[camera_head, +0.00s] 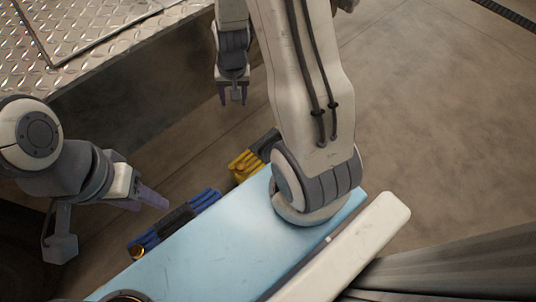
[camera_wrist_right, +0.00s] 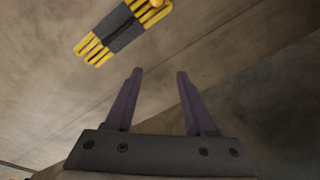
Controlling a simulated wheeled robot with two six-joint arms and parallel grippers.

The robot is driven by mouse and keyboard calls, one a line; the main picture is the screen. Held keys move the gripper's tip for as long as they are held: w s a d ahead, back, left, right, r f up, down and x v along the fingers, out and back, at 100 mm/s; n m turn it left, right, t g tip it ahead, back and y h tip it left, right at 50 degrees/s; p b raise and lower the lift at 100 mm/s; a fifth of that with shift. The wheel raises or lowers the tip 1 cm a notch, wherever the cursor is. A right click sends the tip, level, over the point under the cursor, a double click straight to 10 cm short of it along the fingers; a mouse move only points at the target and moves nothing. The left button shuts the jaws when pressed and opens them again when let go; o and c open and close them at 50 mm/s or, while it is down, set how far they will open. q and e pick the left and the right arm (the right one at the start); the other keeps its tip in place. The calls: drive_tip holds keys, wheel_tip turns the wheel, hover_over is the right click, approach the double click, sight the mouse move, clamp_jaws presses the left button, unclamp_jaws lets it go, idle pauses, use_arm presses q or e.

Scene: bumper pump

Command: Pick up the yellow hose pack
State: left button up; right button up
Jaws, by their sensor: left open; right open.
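The yellow hose pack (camera_head: 243,164) lies near the centre of the head view, with a dark band around its middle. Its right end is hidden behind my arm. In the right wrist view it shows at the top (camera_wrist_right: 96,50), its upper end cut off by the frame edge. My right gripper (camera_head: 233,97) is open and empty, above the pack in the head picture. In the right wrist view its two fingers (camera_wrist_right: 160,73) are apart, pointing up the picture with the pack beyond them, not touching it. My left gripper (camera_head: 152,197) is open and empty at the left.
A blue hose pack (camera_head: 205,198) with a dark band lies left of and below the yellow one, near my left gripper. A raised diamond-plate metal platform (camera_head: 95,62) fills the upper left. Bare brown floor (camera_head: 430,110) lies open at the right.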

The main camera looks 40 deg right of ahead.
drive_tip(key=d+f+m+g, duration=0.1)
drive_tip(key=d+f+m, duration=0.55)
drive_tip(key=f, duration=0.55)
drive_tip(key=m, duration=0.4)
hover_over(270, 139)
drive_tip(key=shift+n+g, duration=0.25)
drive_tip(key=shift+g, duration=0.05)
wheel_tip(270, 139, down, 8)
drive_tip(key=shift+s+r, duration=0.1)
drive_tip(key=shift+r, duration=0.05)
wheel_tip(270, 139, down, 11)
drive_tip(key=b, duration=1)
drive_tip(key=shift+d+r, duration=0.1)
drive_tip(key=shift+r, duration=0.2)
drive_tip(key=shift+c, duration=0.3)
clamp_jaws()
